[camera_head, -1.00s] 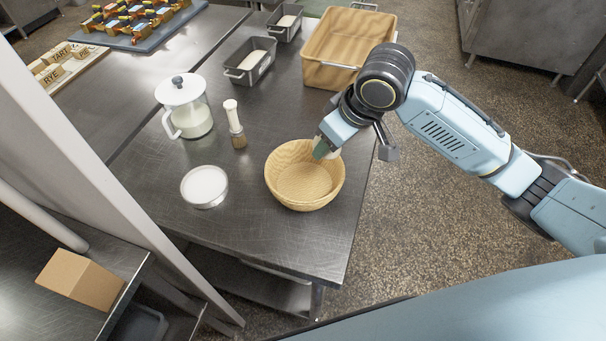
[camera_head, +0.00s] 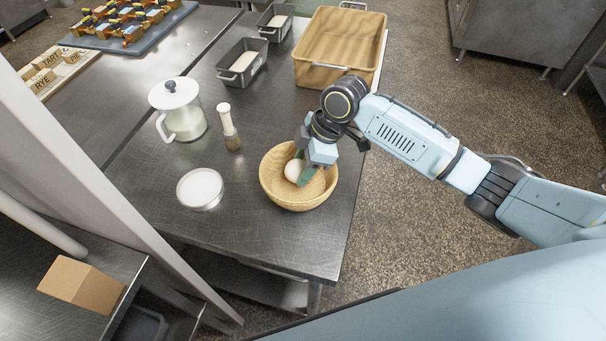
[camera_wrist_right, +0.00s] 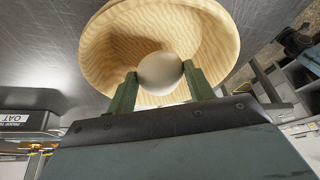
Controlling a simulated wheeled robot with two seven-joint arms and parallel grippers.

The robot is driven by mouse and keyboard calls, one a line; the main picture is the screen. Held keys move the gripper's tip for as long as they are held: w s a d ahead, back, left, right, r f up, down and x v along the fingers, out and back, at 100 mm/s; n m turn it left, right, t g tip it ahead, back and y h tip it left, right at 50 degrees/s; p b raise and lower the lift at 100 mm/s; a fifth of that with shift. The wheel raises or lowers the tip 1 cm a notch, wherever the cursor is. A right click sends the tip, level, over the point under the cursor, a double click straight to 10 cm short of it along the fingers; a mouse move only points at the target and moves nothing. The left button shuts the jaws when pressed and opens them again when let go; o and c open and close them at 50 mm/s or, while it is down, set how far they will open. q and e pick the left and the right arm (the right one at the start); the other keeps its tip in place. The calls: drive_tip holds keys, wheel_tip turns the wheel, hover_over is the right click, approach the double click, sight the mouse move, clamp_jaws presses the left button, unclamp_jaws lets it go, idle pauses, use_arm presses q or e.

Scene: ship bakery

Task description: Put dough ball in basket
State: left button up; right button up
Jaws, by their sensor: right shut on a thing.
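The basket (camera_head: 275,190) is a round, light tan bowl on the steel table, and it also shows in the right wrist view (camera_wrist_right: 105,50). The white dough ball (camera_head: 293,170) is within the basket's outline in the head view. My right gripper (camera_head: 303,173) reaches in over the basket's far right rim and is shut on the ball. In the right wrist view the ball (camera_wrist_right: 160,72) sits between the two green fingers, with the basket behind it. I cannot tell whether the ball touches the basket floor. My left gripper is not in view.
Two grey tins (camera_head: 242,66) and a large tan crate (camera_head: 322,72) are at the back. Bare table lies in front of the basket.

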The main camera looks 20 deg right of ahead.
drive_tip(key=shift+f, duration=1.9)
drive_tip(key=shift+f, duration=0.15)
drive_tip(key=o, duration=1)
drive_tip(key=v, duration=1.2)
drive_tip(key=shift+r+p, duration=0.2)
drive_tip(key=shift+p, duration=0.2)
